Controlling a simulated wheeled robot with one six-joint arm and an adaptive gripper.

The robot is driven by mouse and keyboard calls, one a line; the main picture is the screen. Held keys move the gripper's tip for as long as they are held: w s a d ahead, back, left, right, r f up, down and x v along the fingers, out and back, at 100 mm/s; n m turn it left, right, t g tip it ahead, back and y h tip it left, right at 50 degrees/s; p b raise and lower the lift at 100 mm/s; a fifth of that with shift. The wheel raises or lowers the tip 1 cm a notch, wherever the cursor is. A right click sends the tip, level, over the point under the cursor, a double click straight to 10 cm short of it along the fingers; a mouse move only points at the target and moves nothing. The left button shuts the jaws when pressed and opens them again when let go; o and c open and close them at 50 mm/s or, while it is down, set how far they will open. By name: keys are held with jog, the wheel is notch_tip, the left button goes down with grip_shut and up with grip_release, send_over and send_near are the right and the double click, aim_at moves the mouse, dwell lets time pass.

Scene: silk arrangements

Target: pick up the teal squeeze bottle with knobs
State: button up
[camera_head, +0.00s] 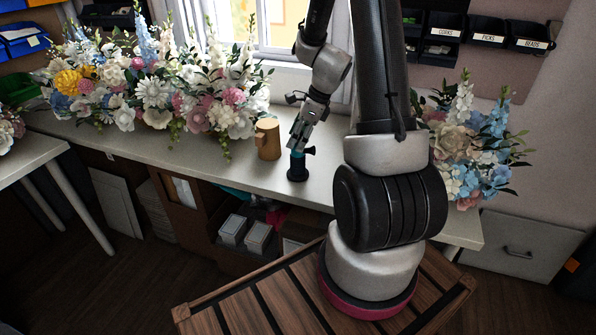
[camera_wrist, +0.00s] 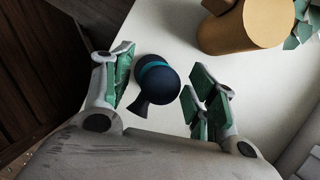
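The squeeze bottle (camera_head: 298,172) is dark navy with a teal band and a knob sticking out at its side. It stands upright on the white table near the front edge. In the wrist view the bottle (camera_wrist: 154,82) lies between the two green-padded fingers, seen from above, with a dark knob pointing toward my palm. My gripper (camera_wrist: 160,76) is open, with a visible gap between the bottle and each finger. In the head view my gripper (camera_head: 299,137) is right above the bottle and hides part of its top.
A tan wooden mug-like object (camera_head: 268,139) stands just left of the bottle. Flower arrangements fill the table's left part (camera_head: 150,90) and right end (camera_head: 470,145). The white table (camera_head: 225,165) has clear surface in front. Labelled dark bins (camera_head: 488,30) hang on the back wall.

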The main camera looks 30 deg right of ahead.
grip_shut()
